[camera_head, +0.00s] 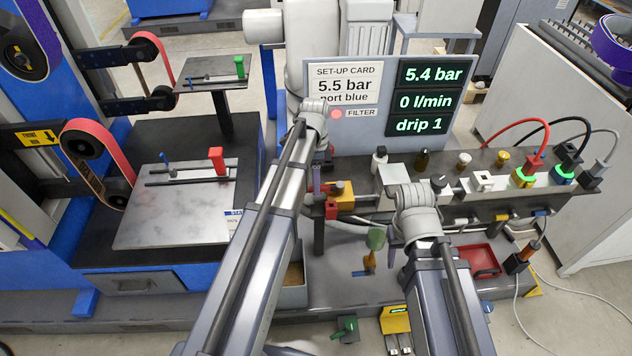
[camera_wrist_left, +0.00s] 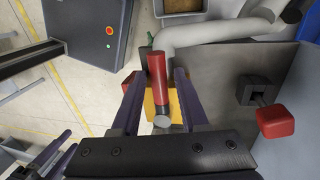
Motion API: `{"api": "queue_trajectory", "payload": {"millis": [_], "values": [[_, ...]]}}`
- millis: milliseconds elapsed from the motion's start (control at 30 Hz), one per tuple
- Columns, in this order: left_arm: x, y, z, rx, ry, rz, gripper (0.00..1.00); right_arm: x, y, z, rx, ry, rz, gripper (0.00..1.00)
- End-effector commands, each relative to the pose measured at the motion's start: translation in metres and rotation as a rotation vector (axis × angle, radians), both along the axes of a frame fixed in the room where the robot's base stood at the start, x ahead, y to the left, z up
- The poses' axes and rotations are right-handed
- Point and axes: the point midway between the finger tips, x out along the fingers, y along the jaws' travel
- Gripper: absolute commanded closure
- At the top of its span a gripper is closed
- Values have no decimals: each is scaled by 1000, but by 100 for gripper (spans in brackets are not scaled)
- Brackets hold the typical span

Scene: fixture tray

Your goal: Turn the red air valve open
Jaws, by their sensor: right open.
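The red air valve shows in the left wrist view as a red cylindrical handle (camera_wrist_left: 159,80) over a yellow body (camera_wrist_left: 150,108). In the head view its yellow body (camera_head: 345,194) sits at the left end of the bench fixture, partly behind my left arm. My left gripper (camera_wrist_left: 158,92) has one finger on each side of the red handle, with visible gaps, so it is open around it. In the head view the left fingers are mostly hidden. My right gripper (camera_wrist_left: 48,152) shows at the lower left of the left wrist view, open, apart from the valve.
A red block-shaped knob (camera_wrist_left: 275,122) is close to the right of the valve in the left wrist view. A display panel (camera_head: 432,98) reads 5.4 bar, 0 l/min, drip 1; the set-up card (camera_head: 343,83) says 5.5 bar, port blue. Bottles and hose fittings line the bench to the right.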

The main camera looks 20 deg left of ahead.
Motion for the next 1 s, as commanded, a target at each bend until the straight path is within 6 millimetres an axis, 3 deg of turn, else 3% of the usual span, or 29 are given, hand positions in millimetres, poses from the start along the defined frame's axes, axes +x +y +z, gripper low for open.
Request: {"api": "queue_trajectory", "payload": {"millis": [100, 533, 1000], "values": [[0, 0, 0, 0, 1, 0, 43, 0, 0, 0, 0, 0, 0, 50], [1, 0, 8, -1, 1, 1, 43, 0, 0, 8, 0, 0, 0, 50], [11, 4, 64, 0, 1, 1, 43, 0, 0, 64, 0, 0, 0, 50]]}}
